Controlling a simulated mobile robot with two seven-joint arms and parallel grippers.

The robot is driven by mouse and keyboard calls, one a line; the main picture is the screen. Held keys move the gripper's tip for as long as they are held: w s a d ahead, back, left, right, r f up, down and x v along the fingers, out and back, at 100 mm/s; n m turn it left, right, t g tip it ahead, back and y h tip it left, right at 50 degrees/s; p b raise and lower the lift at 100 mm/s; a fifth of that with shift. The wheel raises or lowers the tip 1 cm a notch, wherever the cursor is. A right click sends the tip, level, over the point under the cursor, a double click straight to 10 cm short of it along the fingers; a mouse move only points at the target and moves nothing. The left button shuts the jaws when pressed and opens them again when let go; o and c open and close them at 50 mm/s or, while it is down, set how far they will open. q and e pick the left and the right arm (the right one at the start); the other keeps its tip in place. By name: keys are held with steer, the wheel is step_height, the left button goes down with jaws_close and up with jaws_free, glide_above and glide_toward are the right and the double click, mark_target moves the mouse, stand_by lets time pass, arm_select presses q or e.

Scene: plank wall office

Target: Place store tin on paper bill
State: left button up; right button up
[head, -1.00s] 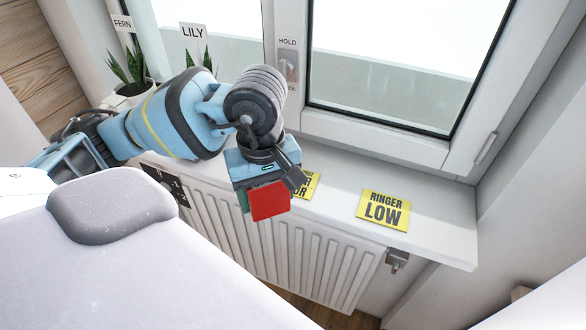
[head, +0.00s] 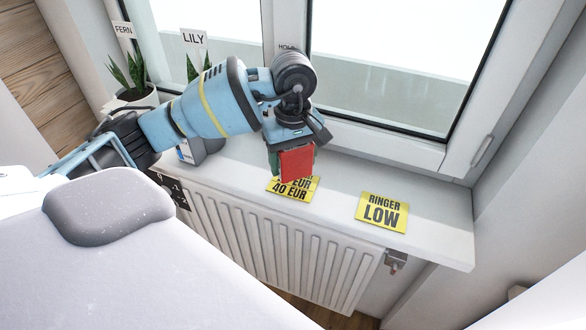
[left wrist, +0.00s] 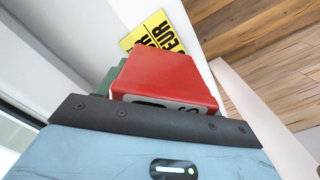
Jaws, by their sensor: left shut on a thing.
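My left gripper (head: 297,148) is shut on the store tin (head: 297,165), a small boxy thing with a red face and green at its left side. In the left wrist view the tin (left wrist: 170,76) shows red, with a pale strip and dark lettering, in front of the gripper. The paper bill, a yellow sheet (head: 291,194) printed "40 EUR", lies on the windowsill. The tin covers the bill's upper part in the head view; I cannot tell whether they touch. The bill also shows beyond the tin in the left wrist view (left wrist: 160,32).
A yellow "RINGER LOW" card (head: 382,211) lies to the right on the windowsill (head: 435,225). Potted plants tagged FERN and LILY (head: 193,38) stand at the left. A grey object (head: 204,147) is partly hidden behind my arm. A radiator (head: 270,245) is below the sill.

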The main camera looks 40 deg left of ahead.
mark_target(293, 170)
arm_select(q)
steer(key=shift+w+f, duration=0.1)
steer(key=shift+f, duration=1.6)
steer(key=shift+f, duration=0.2)
steer(key=o, duration=1.2)
steer(key=shift+r, duration=0.1)
step_height(293, 170, up, 12)
steer(key=shift+r, duration=0.1)
